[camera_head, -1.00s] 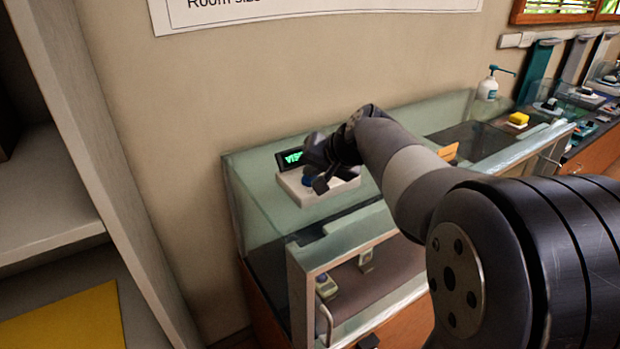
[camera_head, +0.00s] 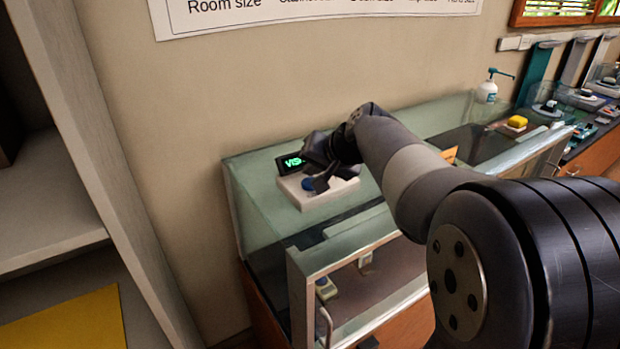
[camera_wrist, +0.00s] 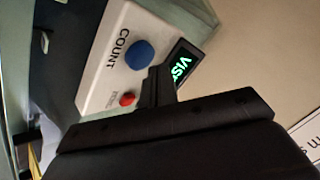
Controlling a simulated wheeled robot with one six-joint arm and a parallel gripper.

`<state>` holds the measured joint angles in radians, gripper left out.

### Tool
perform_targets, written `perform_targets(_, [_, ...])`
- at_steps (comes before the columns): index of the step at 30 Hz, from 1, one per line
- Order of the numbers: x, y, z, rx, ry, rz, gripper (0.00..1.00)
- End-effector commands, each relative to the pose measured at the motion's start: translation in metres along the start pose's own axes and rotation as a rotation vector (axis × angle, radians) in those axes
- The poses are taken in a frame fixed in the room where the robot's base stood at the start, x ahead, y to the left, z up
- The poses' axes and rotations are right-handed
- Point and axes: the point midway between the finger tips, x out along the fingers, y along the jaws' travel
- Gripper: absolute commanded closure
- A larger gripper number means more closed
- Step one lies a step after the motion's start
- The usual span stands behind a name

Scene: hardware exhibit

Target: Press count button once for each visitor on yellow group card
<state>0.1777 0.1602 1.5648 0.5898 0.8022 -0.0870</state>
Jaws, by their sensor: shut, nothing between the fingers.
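A white counter box (camera_head: 318,199) sits on the glass case in the head view. Its blue button (camera_head: 308,184), next to the word COUNT, also shows in the wrist view (camera_wrist: 139,54). A smaller red button (camera_wrist: 127,99) is beside it. A dark display (camera_head: 290,163) shows green letters starting "VIS"; the rest is hidden by my gripper. My gripper (camera_head: 322,185) is shut and empty over the box, its tips close beside the blue button; contact cannot be told.
The glass case (camera_head: 262,195) has a raised glass edge and a door handle in front. A pale shelf (camera_head: 50,232) with a yellow sheet (camera_head: 70,322) is at left.

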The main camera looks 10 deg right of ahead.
Motion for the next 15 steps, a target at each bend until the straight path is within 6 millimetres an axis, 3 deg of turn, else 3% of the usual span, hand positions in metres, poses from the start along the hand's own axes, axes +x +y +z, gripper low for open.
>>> perform_targets(9, [-0.001, -0.001, -0.001, -0.001, 0.001, 0.0, 1.0])
perform_targets(15, [-0.012, -0.009, -0.009, -0.001, 0.002, -0.001, 1.0])
